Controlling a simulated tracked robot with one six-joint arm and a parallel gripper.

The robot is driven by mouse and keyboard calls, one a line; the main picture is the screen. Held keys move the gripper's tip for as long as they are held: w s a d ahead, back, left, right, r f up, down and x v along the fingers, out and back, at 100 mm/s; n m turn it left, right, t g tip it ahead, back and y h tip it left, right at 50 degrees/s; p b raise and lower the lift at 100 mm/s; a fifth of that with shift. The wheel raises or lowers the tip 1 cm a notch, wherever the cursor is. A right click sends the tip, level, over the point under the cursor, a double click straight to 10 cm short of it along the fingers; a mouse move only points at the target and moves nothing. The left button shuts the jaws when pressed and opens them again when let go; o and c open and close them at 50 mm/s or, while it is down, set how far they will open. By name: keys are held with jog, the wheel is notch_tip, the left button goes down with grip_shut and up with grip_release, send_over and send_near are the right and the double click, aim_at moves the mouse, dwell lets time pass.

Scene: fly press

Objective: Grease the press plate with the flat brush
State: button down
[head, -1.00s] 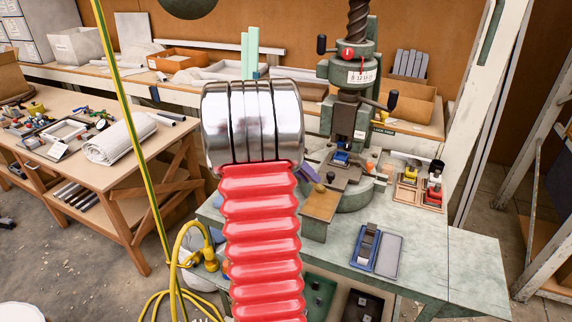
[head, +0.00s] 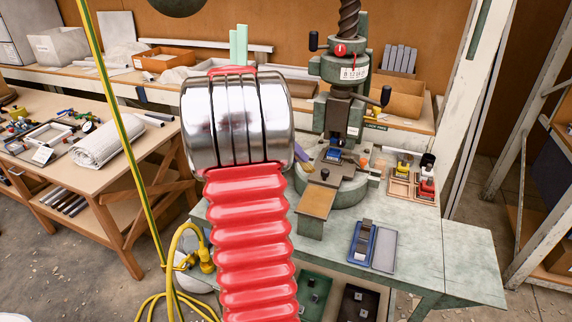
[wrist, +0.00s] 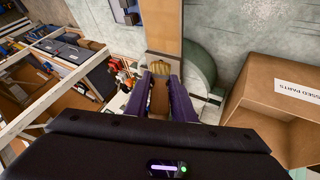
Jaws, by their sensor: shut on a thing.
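The green press stands right of centre in the head view, with its grey press plate (head: 345,170) under the ram (head: 340,112). A small blue piece (head: 335,155) shows on the plate under the ram. In the wrist view my gripper (wrist: 160,82) has its purple fingers shut on what looks like the flat brush (wrist: 160,98), with a brown handle and a yellowish end pointing away. In the head view only a purple bit of the gripper (head: 301,153) shows, left of the plate; my arm hides the rest. I cannot tell whether the brush touches anything.
A tan board (head: 316,202) juts out before the press. A blue case (head: 362,242) and a grey lid (head: 385,250) lie on the bench to its right. An open carton (wrist: 270,110) is at right in the wrist view.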

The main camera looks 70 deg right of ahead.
jog(key=shift+r, duration=0.9)
jog(key=w+a+f+n+t+h, duration=0.1)
jog(key=w+a+f+n+t, duration=0.2)
jog(key=w+a, duration=0.6)
jog(key=w+a+f+n+t+h, duration=0.1)
jog(key=w+a+n+t, duration=0.1)
jog(key=w+a+n, duration=0.65)
jog(key=w+a+f+n+t+h, duration=0.1)
jog(key=w+a+n+t, duration=0.3)
jog(key=w, duration=0.9)
jog(key=w+a+f+n+t+y, duration=0.2)
jog(key=w+a+n+y, duration=0.1)
jog(key=a, duration=1.4)
jog(key=w+a+f+n+t+y, duration=0.2)
jog(key=a+n, duration=0.4)
jog(key=a, duration=1.1)
jog(key=shift+w+a+f+y, duration=0.35)
jog(key=shift+w+f+y, duration=0.05)
jog(key=shift+w+f, duration=0.25)
jog(key=shift+s, duration=0.15)
